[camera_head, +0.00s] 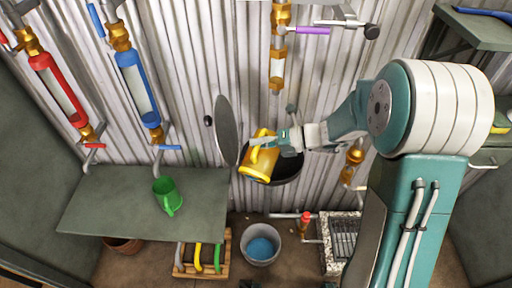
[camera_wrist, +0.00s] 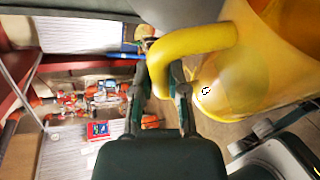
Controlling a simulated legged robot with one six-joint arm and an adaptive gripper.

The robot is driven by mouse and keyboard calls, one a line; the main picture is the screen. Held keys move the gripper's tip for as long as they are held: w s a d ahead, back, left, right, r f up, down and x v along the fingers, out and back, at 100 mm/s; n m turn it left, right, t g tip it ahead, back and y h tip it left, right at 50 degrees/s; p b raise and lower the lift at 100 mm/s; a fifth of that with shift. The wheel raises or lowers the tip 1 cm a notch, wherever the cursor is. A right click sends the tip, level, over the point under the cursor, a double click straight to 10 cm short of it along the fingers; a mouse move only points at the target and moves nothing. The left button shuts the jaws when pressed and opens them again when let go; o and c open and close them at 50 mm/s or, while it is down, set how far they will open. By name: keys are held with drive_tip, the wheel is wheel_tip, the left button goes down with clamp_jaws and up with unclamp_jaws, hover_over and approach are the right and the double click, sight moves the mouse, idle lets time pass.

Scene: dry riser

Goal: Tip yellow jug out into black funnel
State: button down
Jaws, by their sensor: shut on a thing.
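The yellow jug (camera_head: 259,165) is in the middle of the head view, tilted, in front of and over part of the black funnel (camera_head: 289,170). The jug hides much of the funnel, and I cannot tell whether the two touch. My gripper (camera_head: 277,139) reaches in from the right and is shut on the jug's handle. In the wrist view the handle of the jug (camera_wrist: 265,60) passes between the fingers of my gripper (camera_wrist: 162,88). What is inside the jug does not show clearly.
A grey round plate (camera_head: 227,130) stands upright just left of the funnel. A green jug (camera_head: 167,195) is on the grey table (camera_head: 100,205). A grey bucket (camera_head: 261,243) stands on the floor below. Red and blue tubes (camera_head: 137,88) run along the corrugated wall (camera_head: 190,60).

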drive_tip(key=shift+w+d+f+m+g+y, duration=0.15)
drive_tip(key=shift+w+d+f+m+y, duration=0.05)
drive_tip(key=shift+w+m, duration=0.25)
drive_tip(key=shift+w+d+f+m+g+y, duration=0.25)
drive_tip(key=shift+w+m, duration=0.1)
drive_tip(key=shift+w, duration=0.25)
drive_tip(key=shift+w+d+f+m+g+y, duration=0.1)
drive_tip(key=shift+w+d+f+m+y, duration=0.1)
drive_tip(key=shift+w+m, duration=0.25)
drive_tip(key=shift+w+d+r+m+y, duration=0.1)
drive_tip(key=shift+w+d+m+y, duration=0.15)
drive_tip(key=shift+w+m, duration=0.4)
drive_tip(key=shift+w+d+m+y, duration=0.1)
drive_tip(key=shift+w+d+m, duration=0.2)
drive_tip(key=shift+w, duration=0.5)
drive_tip(key=shift+w+d+r+m+g+y, duration=0.1)
drive_tip(key=shift+w+d+m+g+y, duration=0.15)
drive_tip(key=shift+w+m, duration=0.25)
drive_tip(key=shift+w+d+r+m+g+y, duration=0.1)
drive_tip(key=shift+w+d+m+g+y, duration=0.15)
drive_tip(key=shift+w, duration=0.35)
drive_tip(key=shift+w+d+r+m+g+y, duration=0.1)
drive_tip(key=shift+w+d+m+y, duration=0.1)
drive_tip(key=shift+w+m, duration=0.3)
